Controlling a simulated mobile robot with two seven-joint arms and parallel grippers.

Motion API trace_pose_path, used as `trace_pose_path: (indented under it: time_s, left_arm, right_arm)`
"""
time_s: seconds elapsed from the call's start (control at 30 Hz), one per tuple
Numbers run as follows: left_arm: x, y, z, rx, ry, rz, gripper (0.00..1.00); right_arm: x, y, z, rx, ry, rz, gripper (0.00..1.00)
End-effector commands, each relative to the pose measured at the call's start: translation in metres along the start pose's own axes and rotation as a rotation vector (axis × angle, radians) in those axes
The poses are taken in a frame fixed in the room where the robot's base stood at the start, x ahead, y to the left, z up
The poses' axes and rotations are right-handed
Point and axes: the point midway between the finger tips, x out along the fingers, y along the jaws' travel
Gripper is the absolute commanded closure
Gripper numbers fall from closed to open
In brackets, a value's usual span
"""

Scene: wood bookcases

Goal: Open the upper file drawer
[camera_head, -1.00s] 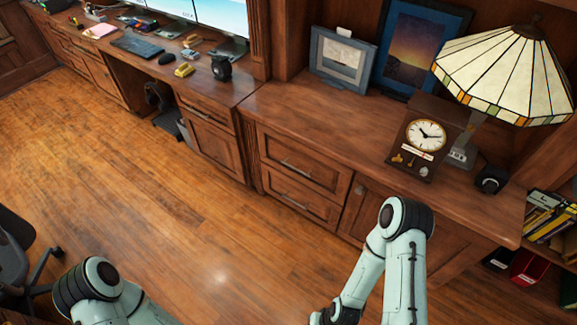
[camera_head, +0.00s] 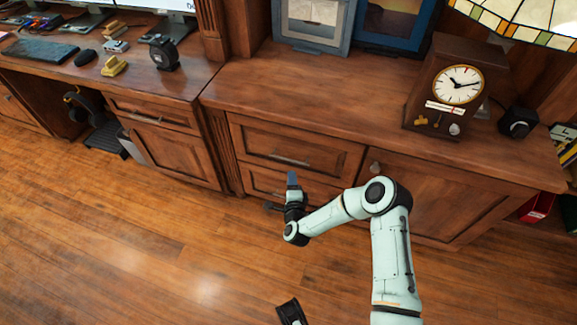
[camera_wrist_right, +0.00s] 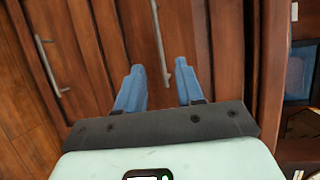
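The upper file drawer (camera_head: 325,153) is a shut wooden front with a metal bar handle (camera_head: 289,160) in the head view. My right gripper (camera_head: 292,178) is in front of the drawers, just below that handle in the picture. In the right wrist view its two blue fingers (camera_wrist_right: 158,82) are spread apart with nothing between their tips. The upper drawer's handle (camera_wrist_right: 159,45) runs between and beyond them; the remaining distance is unclear. The lower drawer (camera_head: 255,181) is partly hidden by the gripper. A dark part at the bottom edge may be my left gripper; its fingers cannot be made out.
A cabinet door (camera_head: 430,195) is right of the drawers. The desktop above holds a clock (camera_head: 457,85) and picture frames (camera_head: 312,22). The lower drawer's handle (camera_wrist_right: 50,65) shows left in the wrist view. The wood floor (camera_head: 150,250) in front is clear.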

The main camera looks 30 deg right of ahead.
Motion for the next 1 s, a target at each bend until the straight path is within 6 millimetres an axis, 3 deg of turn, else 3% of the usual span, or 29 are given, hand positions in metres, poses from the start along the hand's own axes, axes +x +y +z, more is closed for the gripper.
trace_pose_path:
  time_s: [0.2,0.4,0.6,0.87,1.0]
  left_arm:
    - [0.016,-0.006,-0.021,-0.006,0.058,-0.004,0.57]
    - [0.025,-0.010,-0.037,-0.009,0.103,-0.007,0.57]
    - [0.028,-0.011,-0.043,-0.010,0.121,-0.008,0.57]
    - [0.027,-0.011,-0.043,-0.010,0.123,-0.008,0.57]
    - [0.027,-0.011,-0.043,-0.010,0.122,-0.008,0.57]
  right_arm:
    - [0.049,0.004,0.000,0.000,0.001,0.000,0.63]
    - [0.079,0.003,0.001,-0.001,-0.001,0.002,0.63]
    - [0.091,0.002,0.001,-0.002,-0.002,0.003,0.63]
    - [0.092,0.002,0.001,-0.002,-0.003,0.004,0.63]
    - [0.092,0.002,0.001,-0.002,-0.003,0.004,1.00]
